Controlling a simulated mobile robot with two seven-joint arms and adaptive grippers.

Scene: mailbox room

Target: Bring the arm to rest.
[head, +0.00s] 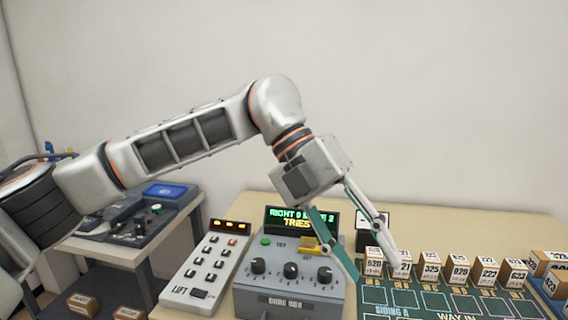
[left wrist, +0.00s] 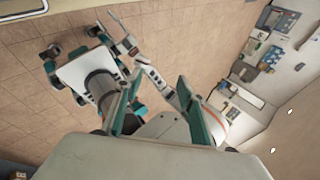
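My left arm reaches in from the left in the head view, high above the desks. Its gripper (head: 373,268) points down and to the right, fingers spread with a gap between them. In the picture the fingers overlap the right side of the grey box and a numbered block; whether they touch anything I cannot tell. In the left wrist view the left gripper (left wrist: 158,80) also shows spread fingers with nothing held, over my own body and tiled floor. My right gripper is absent from the head view; the wrist view is too small to tell its state.
A grey box (head: 290,303) with knobs and a lit display (head: 301,222) stands on the desk. A LIFT keypad (head: 205,268) is left of it. Several numbered blocks (head: 431,266) line a green board (head: 430,302) at right. A side table (head: 98,249) holds another control panel (head: 128,222).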

